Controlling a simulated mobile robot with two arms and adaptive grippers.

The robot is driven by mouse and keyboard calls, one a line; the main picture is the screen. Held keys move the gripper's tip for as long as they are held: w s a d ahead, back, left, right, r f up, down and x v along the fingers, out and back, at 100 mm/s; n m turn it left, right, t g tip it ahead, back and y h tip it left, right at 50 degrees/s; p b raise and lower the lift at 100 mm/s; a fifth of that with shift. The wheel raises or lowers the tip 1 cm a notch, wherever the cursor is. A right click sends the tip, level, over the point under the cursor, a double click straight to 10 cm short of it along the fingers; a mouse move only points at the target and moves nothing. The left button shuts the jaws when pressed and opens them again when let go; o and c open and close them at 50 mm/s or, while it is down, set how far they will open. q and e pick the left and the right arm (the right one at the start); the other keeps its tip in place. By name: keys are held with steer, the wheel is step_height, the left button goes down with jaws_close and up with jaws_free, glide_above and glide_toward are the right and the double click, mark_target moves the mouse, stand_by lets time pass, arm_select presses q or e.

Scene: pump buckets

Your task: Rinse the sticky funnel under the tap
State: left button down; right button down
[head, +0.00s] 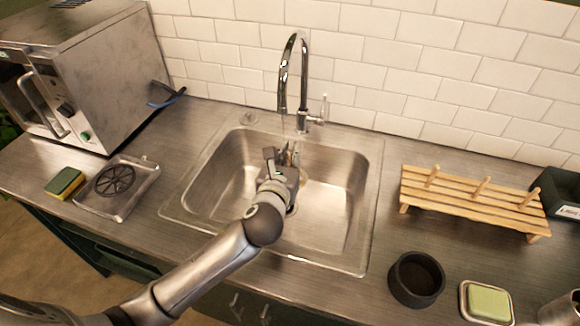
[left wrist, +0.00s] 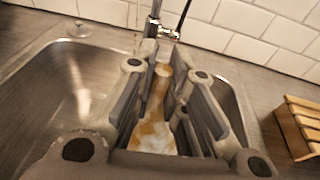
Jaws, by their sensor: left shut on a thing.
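The steel sink (head: 335,235) lies in the middle of the counter. The curved chrome tap (head: 283,85) stands behind it, its spout over the basin; its lever (head: 324,108) is at the right. I cannot tell whether water runs. My left gripper (head: 283,156) is over the basin, just below the spout. In the left wrist view the gripper (left wrist: 166,82) is shut on a pale funnel (left wrist: 153,132) with amber-brown sticky patches. The funnel lies between the fingers, its narrow end toward the tap; the gripper hides it in the head view. My right gripper is not in view.
A wooden peg rack (head: 470,203) stands right of the sink. A dark round pot (head: 416,280) and a soap dish (head: 486,302) are at the front right. A metal tray (head: 118,205), a sponge (head: 64,183) and a microwave (head: 110,75) are on the left.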

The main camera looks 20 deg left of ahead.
arm_select(q)
steer(key=shift+w+a+f, duration=0.15)
steer(key=shift+w+a, duration=0.05)
steer(key=shift+w, duration=0.3)
steer(key=shift+w+a+p, duration=0.25)
steer(key=shift+w+p, duration=0.05)
steer(key=shift+w, duration=0.45)
steer(key=shift+w+a+f, duration=0.15)
steer(key=shift+w+a, duration=0.05)
steer(key=shift+w, duration=0.3)
steer(key=shift+w+a+f, duration=0.1)
steer(key=shift+w+a, duration=0.05)
steer(key=shift+w, duration=0.35)
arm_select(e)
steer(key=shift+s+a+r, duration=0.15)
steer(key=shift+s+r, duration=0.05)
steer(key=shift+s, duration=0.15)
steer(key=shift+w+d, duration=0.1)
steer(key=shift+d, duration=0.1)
arm_select(q)
steer(key=shift+d, duration=0.15)
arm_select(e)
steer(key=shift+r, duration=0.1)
arm_select(q)
steer(key=shift+w+d+p, duration=0.2)
steer(key=shift+d+p, duration=0.25)
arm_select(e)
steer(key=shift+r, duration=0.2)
